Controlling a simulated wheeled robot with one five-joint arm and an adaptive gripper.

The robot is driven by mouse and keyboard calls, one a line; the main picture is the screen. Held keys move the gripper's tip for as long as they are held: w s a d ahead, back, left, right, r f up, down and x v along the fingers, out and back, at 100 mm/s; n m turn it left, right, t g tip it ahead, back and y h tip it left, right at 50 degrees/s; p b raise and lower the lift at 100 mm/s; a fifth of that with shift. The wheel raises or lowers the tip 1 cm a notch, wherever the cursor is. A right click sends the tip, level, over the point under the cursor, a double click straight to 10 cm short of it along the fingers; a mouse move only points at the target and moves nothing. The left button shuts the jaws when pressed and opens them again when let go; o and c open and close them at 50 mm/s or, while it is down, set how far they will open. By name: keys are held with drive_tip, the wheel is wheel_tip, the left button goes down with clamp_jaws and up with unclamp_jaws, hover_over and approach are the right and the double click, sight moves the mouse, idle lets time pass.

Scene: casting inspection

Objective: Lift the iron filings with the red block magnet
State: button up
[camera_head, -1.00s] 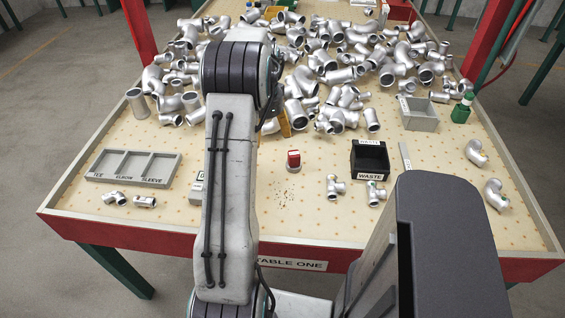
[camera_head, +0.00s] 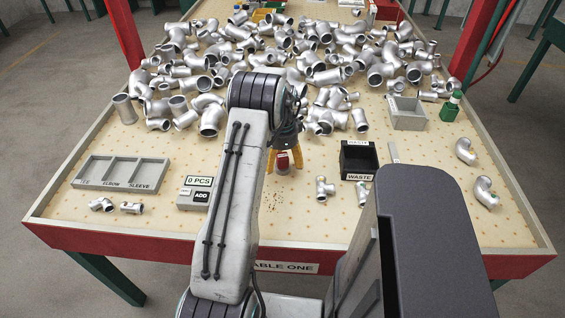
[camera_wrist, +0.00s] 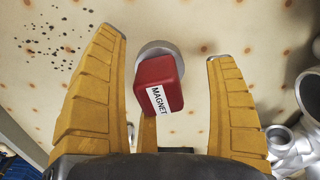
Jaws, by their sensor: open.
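The red block magnet (camera_head: 283,161), labelled MAGNET, stands on a round grey base on the table. In the wrist view the magnet (camera_wrist: 159,86) sits between the two yellow fingers of my gripper (camera_wrist: 168,48), with a gap on each side. My gripper (camera_head: 284,158) is open and empty around the magnet in the head view. The iron filings (camera_wrist: 60,42) are dark specks on the table, left of the magnet in the wrist view. In the head view the filings (camera_head: 275,203) lie just in front of the magnet.
A black WASTE bin (camera_head: 357,163) stands right of the magnet, with small pipe fittings (camera_head: 325,190) in front of it. A counter box (camera_head: 199,190) and a three-compartment tray (camera_head: 122,173) are left. Many silver fittings (camera_head: 330,75) cover the back of the table (camera_head: 120,222).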

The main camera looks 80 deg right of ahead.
drive_tip(key=shift+f, duration=0.75)
drive_tip(key=c, duration=1.4)
